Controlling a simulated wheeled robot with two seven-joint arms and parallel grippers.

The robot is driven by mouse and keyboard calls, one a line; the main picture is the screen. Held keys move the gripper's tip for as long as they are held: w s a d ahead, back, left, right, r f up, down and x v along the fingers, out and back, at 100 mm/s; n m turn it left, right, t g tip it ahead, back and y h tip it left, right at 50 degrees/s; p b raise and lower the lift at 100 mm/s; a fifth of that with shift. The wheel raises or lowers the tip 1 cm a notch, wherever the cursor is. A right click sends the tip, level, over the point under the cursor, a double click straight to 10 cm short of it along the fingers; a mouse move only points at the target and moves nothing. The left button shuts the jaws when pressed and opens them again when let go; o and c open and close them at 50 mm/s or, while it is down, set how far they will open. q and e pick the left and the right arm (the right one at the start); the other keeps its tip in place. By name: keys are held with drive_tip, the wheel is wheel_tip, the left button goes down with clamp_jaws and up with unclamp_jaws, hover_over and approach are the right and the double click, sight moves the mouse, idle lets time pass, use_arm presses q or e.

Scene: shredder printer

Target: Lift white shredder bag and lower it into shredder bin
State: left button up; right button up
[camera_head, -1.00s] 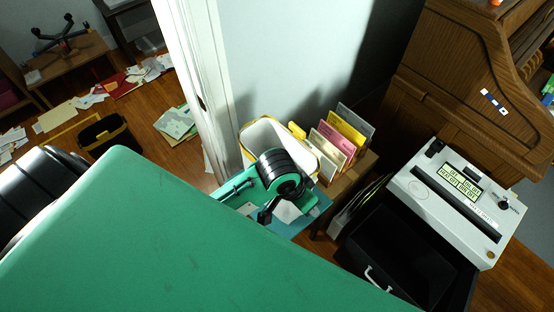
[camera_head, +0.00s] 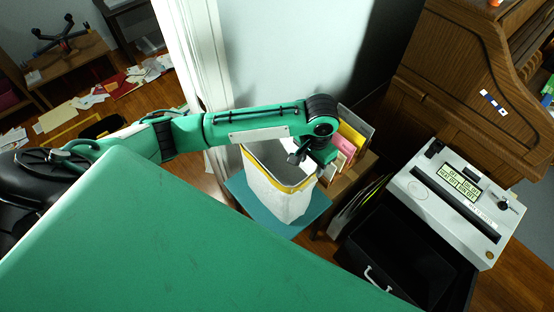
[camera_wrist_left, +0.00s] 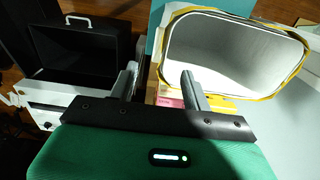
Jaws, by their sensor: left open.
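The white shredder bag (camera_head: 288,203), with a yellow rim, stands upright and open on a teal board (camera_head: 240,190). In the left wrist view its open mouth (camera_wrist_left: 235,52) shows, and it looks empty. My left gripper (camera_head: 298,153) is over the back rim of the bag in the head view. In the wrist view its two fingers (camera_wrist_left: 160,82) are apart with nothing between them; one lies in front of the bag's rim, and contact cannot be told. The black shredder bin (camera_head: 405,255) is pulled out below the white shredder (camera_head: 455,205); it also shows in the wrist view (camera_wrist_left: 75,48).
Colored folders (camera_head: 352,135) stand on a small wooden table (camera_head: 350,178) right behind the bag. A white door frame (camera_head: 195,60) is at the left. A wooden desk (camera_head: 450,90) stands behind the shredder. Papers (camera_head: 85,105) litter the floor at the far left.

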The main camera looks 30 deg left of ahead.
use_arm(q)
hover_over(309, 182)
drive_tip(key=f, duration=0.4)
drive_tip(key=s+f+p, duration=0.1)
drive_tip(key=f, duration=0.1)
drive_tip(key=shift+f, duration=0.2)
drive_tip(key=shift+w+a+f+p, duration=0.1)
drive_tip(key=shift+w+f+p, duration=0.15)
drive_tip(key=shift+f, duration=0.3)
wheel_tip(309, 182, down, 3)
drive_tip(key=shift+w+f+p, duration=0.15)
drive_tip(key=shift+p, duration=0.45)
drive_tip(key=shift+f, duration=0.45)
clamp_jaws()
